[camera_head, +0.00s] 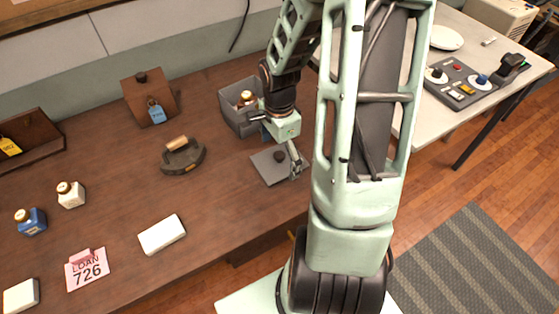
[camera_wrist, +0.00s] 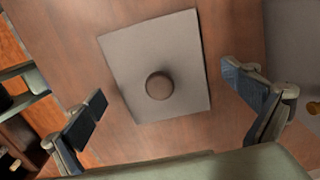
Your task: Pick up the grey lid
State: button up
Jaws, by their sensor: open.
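The grey lid (camera_head: 271,168) is a flat square plate with a dark round knob (camera_head: 280,156) near its middle. It lies on the brown wooden table, just in front of the grey bin. In the wrist view the lid (camera_wrist: 185,92) lies between and beyond my two fingers, with its knob (camera_wrist: 159,86) facing the camera. My gripper (camera_head: 285,160) is over the lid's right part in the head view. In the wrist view my gripper (camera_wrist: 170,112) is open, its finger pads wide apart on either side of the lid, with nothing between them.
The open grey bin (camera_head: 228,105) holds a small bottle (camera_head: 246,97) and stands close behind the lid. A dark iron with a wooden handle (camera_head: 181,157) sits to the left. A white block (camera_head: 162,235) lies nearer the front. Table between them is clear.

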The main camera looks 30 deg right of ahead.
jog(key=shift+c, duration=0.4)
jog(key=shift+s, duration=0.2)
jog(key=c, duration=1.9)
jog(key=shift+f, duration=0.1)
jog(key=shift+c, duration=0.2)
